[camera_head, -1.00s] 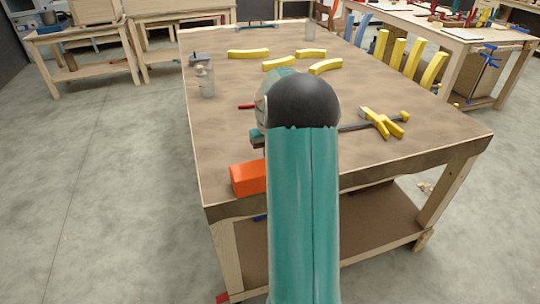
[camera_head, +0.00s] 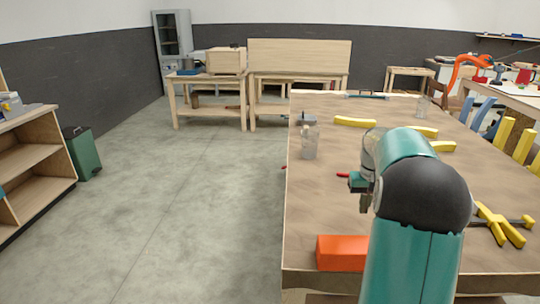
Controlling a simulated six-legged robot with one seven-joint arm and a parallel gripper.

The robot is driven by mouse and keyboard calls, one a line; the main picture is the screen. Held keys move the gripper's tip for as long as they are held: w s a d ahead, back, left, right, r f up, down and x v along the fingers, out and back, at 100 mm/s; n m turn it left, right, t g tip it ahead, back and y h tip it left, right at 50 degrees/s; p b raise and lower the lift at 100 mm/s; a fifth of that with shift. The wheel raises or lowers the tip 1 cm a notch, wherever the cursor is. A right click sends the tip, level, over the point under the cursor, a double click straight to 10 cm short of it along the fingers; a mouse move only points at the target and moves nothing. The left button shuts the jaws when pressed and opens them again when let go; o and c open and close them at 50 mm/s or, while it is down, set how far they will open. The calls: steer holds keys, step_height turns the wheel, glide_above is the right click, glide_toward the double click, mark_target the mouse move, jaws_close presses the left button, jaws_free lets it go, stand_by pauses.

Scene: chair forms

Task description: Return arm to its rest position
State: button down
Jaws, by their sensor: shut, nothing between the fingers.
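My arm rises from the bottom of the head view, a teal link with a black elbow, and bends over the workbench's left part. My gripper (camera_head: 363,203) shows small and dark left of the elbow, above the bench top, pointing down. It is shut and holds nothing. The wooden workbench (camera_head: 320,210) stands below and beyond it. My arm hides part of the bench top.
An orange block (camera_head: 342,253) lies at the bench's near left corner. Clear jars (camera_head: 310,142), curved yellow pieces (camera_head: 354,122) and a yellow-handled clamp (camera_head: 497,224) are on the bench. Open floor (camera_head: 180,210) lies left, with a shelf (camera_head: 30,165) and a green bin (camera_head: 83,153).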

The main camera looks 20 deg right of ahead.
steer(key=s+a+r+n+t, duration=0.1)
steer(key=a+r, duration=0.2)
steer(key=a, duration=0.5)
steer(key=s+a+r+n+t+h, duration=0.1)
steer(key=s+a+r, duration=0.15)
steer(key=a, duration=0.45)
steer(key=s+a+r+n+t, duration=0.1)
steer(key=a+r, duration=0.3)
steer(key=a, duration=0.4)
steer(key=s+a+f+n+t+y, duration=0.1)
steer(key=s+a+f+n+t, duration=0.1)
steer(key=s+a, duration=1.1)
steer(key=shift+s+a+f+t, duration=0.2)
steer(key=shift+a+f+t, duration=0.1)
steer(key=shift+a, duration=0.85)
steer(key=shift+d, duration=0.2)
